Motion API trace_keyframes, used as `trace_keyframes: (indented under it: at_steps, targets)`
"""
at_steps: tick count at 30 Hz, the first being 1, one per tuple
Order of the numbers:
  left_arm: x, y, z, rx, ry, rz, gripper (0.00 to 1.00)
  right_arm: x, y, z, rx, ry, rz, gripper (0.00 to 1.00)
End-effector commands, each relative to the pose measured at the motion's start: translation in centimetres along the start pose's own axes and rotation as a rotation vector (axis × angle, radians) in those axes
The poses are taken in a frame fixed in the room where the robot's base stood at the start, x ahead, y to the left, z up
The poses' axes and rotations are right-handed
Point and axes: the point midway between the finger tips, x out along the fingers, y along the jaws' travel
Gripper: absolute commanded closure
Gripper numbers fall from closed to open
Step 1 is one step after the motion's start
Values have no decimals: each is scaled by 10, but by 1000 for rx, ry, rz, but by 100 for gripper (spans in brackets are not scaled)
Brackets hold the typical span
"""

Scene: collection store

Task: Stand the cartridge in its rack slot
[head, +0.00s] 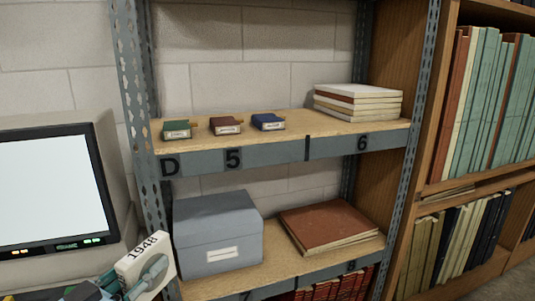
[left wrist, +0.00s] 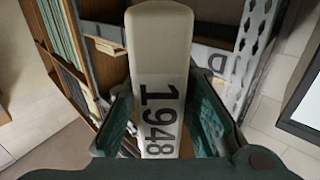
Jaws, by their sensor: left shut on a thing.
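A white cartridge (head: 142,250) labelled "1948" is in the lower left of the head view. My left gripper (head: 146,280) is shut on it and holds it tilted, in front of the shelving. In the left wrist view the cartridge (left wrist: 160,50) stands between the two green finger pads, its label facing the camera. No rack slot can be clearly made out in either view. My right gripper is in neither view.
The upper shelf (head: 290,140) carries green (head: 177,129), maroon (head: 225,125) and blue (head: 267,122) small boxes and a book stack (head: 357,105). The lower shelf holds a grey box (head: 218,235) and a brown folder (head: 330,225). A monitor (head: 52,190) stands left.

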Motion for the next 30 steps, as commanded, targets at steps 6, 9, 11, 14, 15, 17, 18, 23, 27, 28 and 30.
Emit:
trace_keyframes:
  at_steps: [6, 9, 11, 14, 15, 17, 18, 23, 27, 28, 30]
  targets:
    - [-38, 41, 56, -11, 6, 101, 100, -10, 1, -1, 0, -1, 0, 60]
    - [-56, 54, 77, -8, -1, 94, 100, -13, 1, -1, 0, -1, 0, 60]
    - [-62, 56, 87, -7, -2, 90, 100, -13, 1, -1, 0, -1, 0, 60]
    - [-65, 57, 92, -1, 1, 92, 100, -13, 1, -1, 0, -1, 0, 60]
    - [-65, 57, 93, 0, 2, 92, 100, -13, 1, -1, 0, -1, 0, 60]
    - [-65, 57, 93, 1, 2, 92, 100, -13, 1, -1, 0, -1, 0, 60]
    - [-64, 57, 93, 1, 2, 92, 100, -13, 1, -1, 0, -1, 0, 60]
    - [-55, 53, 77, 9, 8, 96, 100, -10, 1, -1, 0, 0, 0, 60]
    - [-25, 30, 38, 14, 25, 92, 100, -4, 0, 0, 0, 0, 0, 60]
    - [-19, 24, 28, 12, 24, 80, 100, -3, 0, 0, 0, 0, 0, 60]
    - [-5, 7, 8, 7, 18, 31, 100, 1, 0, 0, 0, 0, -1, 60]
